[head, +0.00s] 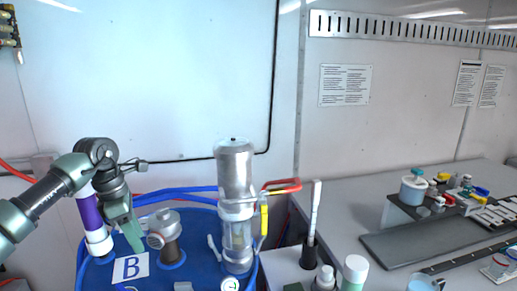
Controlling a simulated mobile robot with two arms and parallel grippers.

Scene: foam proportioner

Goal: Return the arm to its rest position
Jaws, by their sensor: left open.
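My left arm comes in from the left edge and bends down at a dark joint. My left gripper (134,238) points down over the blue drum top (205,270), close to the grey metal fitting (166,238). I see nothing held in it, and I cannot tell whether it touches the fitting. The drum carries a white label marked B (131,268) and a tall clear-and-metal cylinder (236,200) with red and yellow handles. A purple and white tube (93,225) stands behind the arm. My right gripper is not in view.
A grey counter (345,225) right of the drum holds a white-capped bottle (355,270), an upright white wand (314,215) and a blue cup (422,283). A dark flat panel (425,237) and several small containers lie farther right.

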